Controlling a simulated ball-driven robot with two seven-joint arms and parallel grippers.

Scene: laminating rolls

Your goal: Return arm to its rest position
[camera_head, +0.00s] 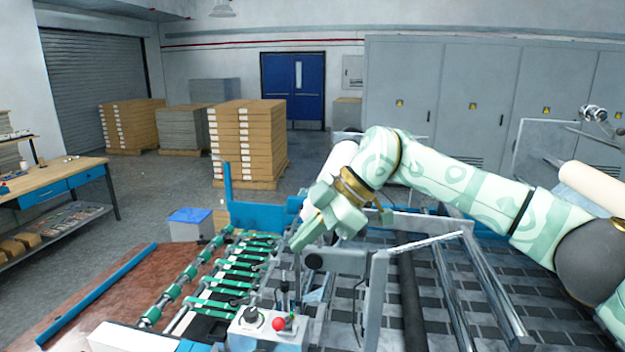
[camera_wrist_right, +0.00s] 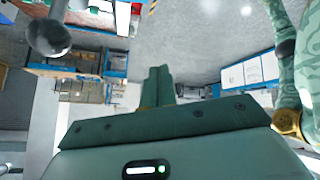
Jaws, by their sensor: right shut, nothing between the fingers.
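My right arm (camera_head: 465,190) reaches in from the right of the head view, pale green with darker swirls. Its gripper (camera_head: 300,243) points down and left above the laminating machine, near a clear guard and the green rollers. In the right wrist view the two green fingers (camera_wrist_right: 159,84) stand side by side, shut with nothing between them. My left gripper is not in view.
A control box (camera_head: 265,328) with a red knob stands below my gripper. Green rollers (camera_head: 235,270) lie to its left. Metal bars and a guard frame (camera_head: 375,290) stand close by. A workbench (camera_head: 60,180) is at far left, stacked boxes (camera_head: 245,140) behind, with open floor between.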

